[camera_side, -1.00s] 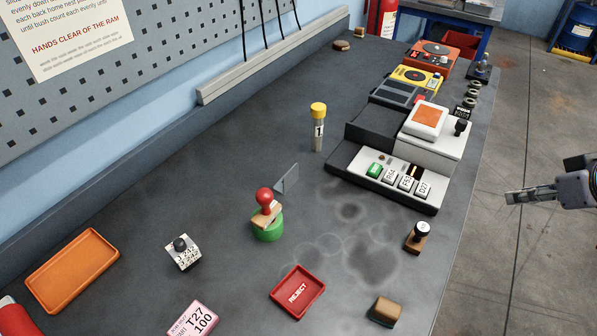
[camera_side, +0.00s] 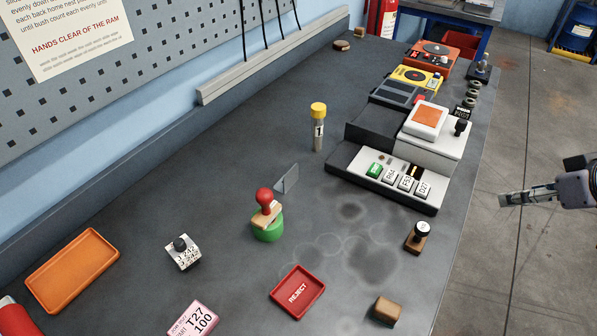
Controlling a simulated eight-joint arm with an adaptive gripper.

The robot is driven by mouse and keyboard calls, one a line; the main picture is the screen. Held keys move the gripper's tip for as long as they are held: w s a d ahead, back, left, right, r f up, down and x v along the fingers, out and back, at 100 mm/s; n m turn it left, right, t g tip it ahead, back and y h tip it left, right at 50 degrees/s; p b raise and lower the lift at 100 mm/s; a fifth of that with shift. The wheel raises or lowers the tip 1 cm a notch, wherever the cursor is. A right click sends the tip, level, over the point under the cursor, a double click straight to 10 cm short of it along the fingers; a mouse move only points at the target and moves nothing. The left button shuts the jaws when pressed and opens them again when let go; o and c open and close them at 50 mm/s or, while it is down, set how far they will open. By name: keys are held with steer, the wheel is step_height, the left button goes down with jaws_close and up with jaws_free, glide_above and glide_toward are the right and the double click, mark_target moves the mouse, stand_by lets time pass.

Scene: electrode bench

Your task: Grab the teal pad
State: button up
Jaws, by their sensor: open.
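I cannot clearly make out a teal pad in the side view. A round green pad (camera_side: 268,232) sits on the bench with a red-knobbed wooden stamp (camera_side: 265,205) standing on it. A small tan block (camera_side: 388,309) with a darker underside lies near the front edge of the bench; its lower face is hard to see. My gripper (camera_side: 503,201) is at the right, off the bench edge over the floor, pointing left. It is open and empty, apart from everything on the bench.
A red REJECT tray (camera_side: 297,291), a black-knobbed stamp (camera_side: 418,237) and a grey machine with labelled keys (camera_side: 388,183) stand on the bench (camera_side: 225,160). A yellow-capped tube (camera_side: 318,127) stands upright behind. An orange tray (camera_side: 73,269) is at left. Bare bench lies between them.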

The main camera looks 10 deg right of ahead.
steer(key=m+g, duration=0.7)
steer(key=m, duration=0.1)
glide_toward(389, 307)
steer(key=shift+a+f, duration=0.15)
steer(key=shift+f, duration=0.1)
steer(key=shift+w+f, duration=0.1)
steer(key=shift+f, duration=4.9)
steer(key=c, duration=1.1)
